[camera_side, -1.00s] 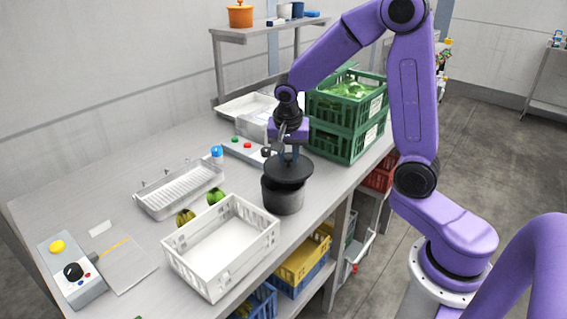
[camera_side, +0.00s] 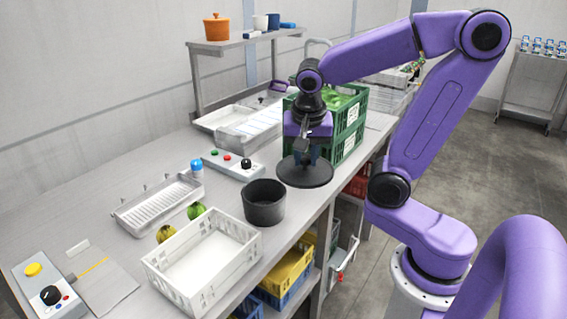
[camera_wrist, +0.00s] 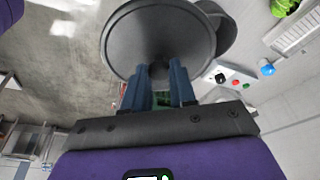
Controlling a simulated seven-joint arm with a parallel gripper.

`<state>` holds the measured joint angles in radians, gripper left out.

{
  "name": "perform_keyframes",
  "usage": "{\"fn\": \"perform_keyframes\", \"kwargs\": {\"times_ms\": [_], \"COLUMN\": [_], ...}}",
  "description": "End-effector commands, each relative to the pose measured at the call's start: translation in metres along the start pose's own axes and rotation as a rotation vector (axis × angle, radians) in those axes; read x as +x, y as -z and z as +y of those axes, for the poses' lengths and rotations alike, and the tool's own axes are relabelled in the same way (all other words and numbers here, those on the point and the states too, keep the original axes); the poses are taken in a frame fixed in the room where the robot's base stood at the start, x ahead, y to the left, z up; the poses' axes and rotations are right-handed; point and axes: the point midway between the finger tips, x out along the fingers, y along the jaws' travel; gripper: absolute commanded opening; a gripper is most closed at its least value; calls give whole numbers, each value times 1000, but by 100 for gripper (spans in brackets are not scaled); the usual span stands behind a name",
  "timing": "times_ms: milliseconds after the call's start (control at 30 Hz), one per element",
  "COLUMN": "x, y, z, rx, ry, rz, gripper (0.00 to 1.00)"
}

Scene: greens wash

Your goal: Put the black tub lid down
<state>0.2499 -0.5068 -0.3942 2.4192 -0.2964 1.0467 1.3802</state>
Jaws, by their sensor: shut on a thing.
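The black tub lid (camera_side: 304,176) is a round, dark disc with its flat face level. My gripper (camera_side: 307,158) is shut on its top from above. In the wrist view the lid (camera_wrist: 150,30) shows large beyond the blue fingers (camera_wrist: 160,88). The lid is to the right of the black tub (camera_side: 264,203), near the counter's front edge; I cannot tell whether it touches the counter. The tub stands upright with its top open, and it shows partly behind the lid in the wrist view (camera_wrist: 229,33).
Stacked green crates (camera_side: 348,128) with greens stand just behind the lid. A white crate (camera_side: 203,262) is left of the tub, and a button panel (camera_side: 233,165) is behind it. A white drain tray (camera_side: 157,207) is farther left. The counter (camera_side: 112,175) is clear behind it.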

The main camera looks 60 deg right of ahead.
Motion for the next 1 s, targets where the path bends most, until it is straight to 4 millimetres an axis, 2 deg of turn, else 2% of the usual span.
{"fn": "perform_keyframes", "kwargs": {"times_ms": [167, 267, 600, 1000], "x": [2, 8, 41, 66], "y": [9, 21, 62, 83], "z": [-15, -32, -88, -115], "rx": [6, 14, 39, 49], "ry": [-5, -9, -15, -15], "rz": [0, 0, -1, -1], "gripper": [0, 0, 0, 0]}}
